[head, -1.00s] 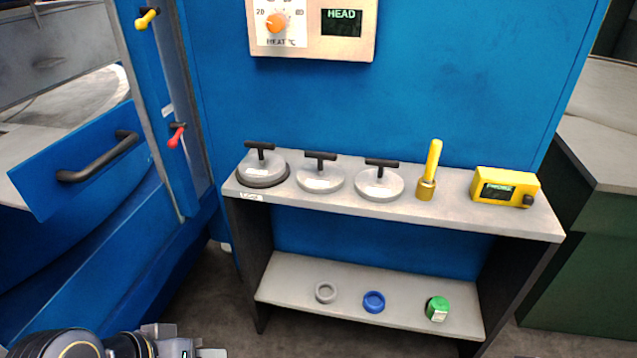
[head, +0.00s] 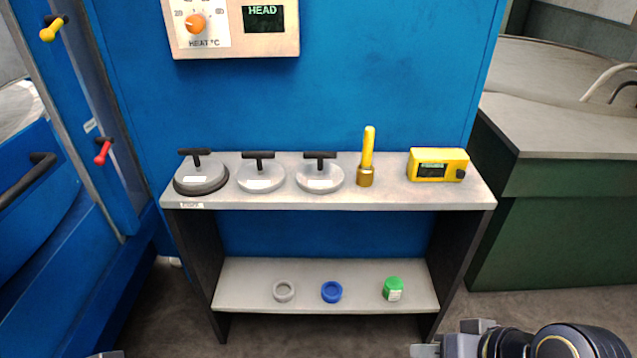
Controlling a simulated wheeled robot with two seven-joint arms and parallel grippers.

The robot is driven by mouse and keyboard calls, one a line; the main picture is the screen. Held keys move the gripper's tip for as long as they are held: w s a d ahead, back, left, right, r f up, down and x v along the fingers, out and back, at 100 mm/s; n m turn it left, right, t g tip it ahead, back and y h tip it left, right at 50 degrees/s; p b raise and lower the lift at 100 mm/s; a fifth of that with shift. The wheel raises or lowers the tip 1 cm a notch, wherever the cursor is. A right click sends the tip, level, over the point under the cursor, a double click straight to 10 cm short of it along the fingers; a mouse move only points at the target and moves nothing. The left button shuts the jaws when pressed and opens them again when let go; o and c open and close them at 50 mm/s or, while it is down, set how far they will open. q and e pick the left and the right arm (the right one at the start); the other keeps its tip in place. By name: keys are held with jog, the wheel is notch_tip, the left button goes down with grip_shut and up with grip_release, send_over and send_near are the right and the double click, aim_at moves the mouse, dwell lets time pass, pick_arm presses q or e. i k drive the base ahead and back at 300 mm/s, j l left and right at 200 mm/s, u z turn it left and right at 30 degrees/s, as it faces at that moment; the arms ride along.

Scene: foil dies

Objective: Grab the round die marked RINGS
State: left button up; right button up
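Three round grey dies with black T-handles stand in a row on the upper shelf: the left die (head: 201,175), the middle die (head: 260,176) and the right die (head: 320,176). The left die rests on a dark round base. Each has a pale label, too small to read, so I cannot tell which says RINGS. My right gripper (head: 432,349) is at the bottom right edge, partly cut off, low and well away from the dies. Only a sliver of what looks like my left gripper (head: 106,354) shows at the bottom left.
A yellow-handled brass tool (head: 366,160) and a yellow meter (head: 438,165) stand right of the dies. The lower shelf (head: 240,290) holds a grey ring (head: 284,291), a blue ring (head: 331,291) and a green pot (head: 392,289). A heat control panel (head: 230,45) hangs above.

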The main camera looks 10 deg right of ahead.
aim_at(260, 177)
jog(key=i+l+u, duration=0.35)
jog(key=i+l, duration=0.2)
jog(key=i+l+u, duration=0.35)
jog(key=i+l, duration=0.2)
jog(key=l, duration=0.2)
jog(key=u, duration=0.8)
